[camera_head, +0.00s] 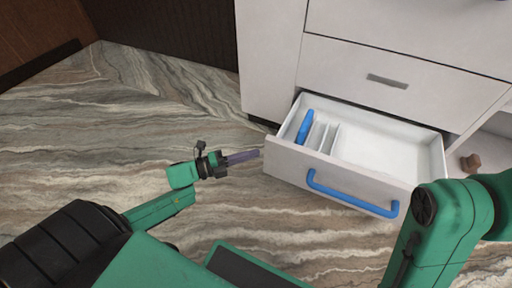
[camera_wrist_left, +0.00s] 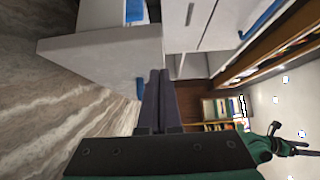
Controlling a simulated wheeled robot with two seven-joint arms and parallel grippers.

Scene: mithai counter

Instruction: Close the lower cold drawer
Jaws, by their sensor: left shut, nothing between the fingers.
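The lower drawer (camera_head: 290,163) is pulled out of the white cabinet, its blue bar handle (camera_head: 350,195) on its front. Inside are a blue object (camera_head: 304,127) and thin white dividers at the left; the rest looks empty. My left gripper (camera_head: 258,154) is shut and empty, its tips at the left end of the drawer front; I cannot tell whether they touch it. In the left wrist view its closed fingers (camera_wrist_left: 160,76) point toward the white drawer panel (camera_wrist_left: 100,55). My right gripper is out of view; only the right arm shows, before the drawer's right end.
A closed drawer with a grey pull (camera_head: 388,81) sits above in the cabinet (camera_head: 270,60). A small brown object (camera_head: 470,162) is in the open bay to the right. The marbled floor (camera_head: 120,130) left of the drawer is clear.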

